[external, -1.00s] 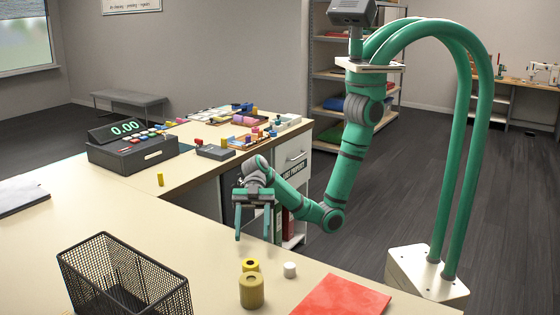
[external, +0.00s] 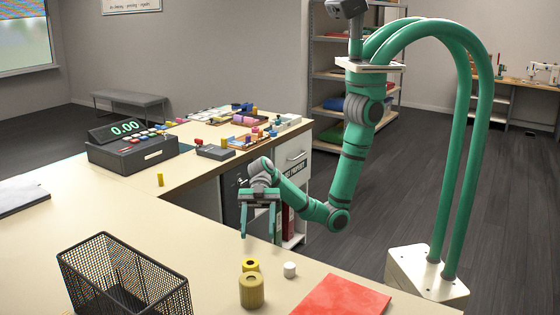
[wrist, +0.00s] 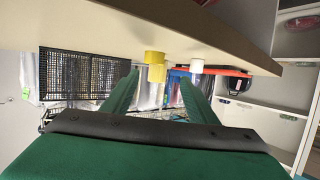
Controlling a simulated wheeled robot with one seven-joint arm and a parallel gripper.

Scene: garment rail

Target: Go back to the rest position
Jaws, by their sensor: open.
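My gripper (external: 259,220) hangs at the end of the green arm, its two fingers apart and pointing down, with nothing between them. In the external view it is above the table's inner edge, behind the yellow and white pieces. In the wrist view the two green fingers (wrist: 157,92) reach forward, apart, and the yellow piece and a white piece show beyond their tips.
A black wire basket (external: 125,275), yellow cylinders (external: 251,290), a white cylinder (external: 289,269) and a red sheet (external: 342,297) are on the cream table (external: 60,225). A cash register (external: 132,152) stands farther back. The table's left middle is mostly clear.

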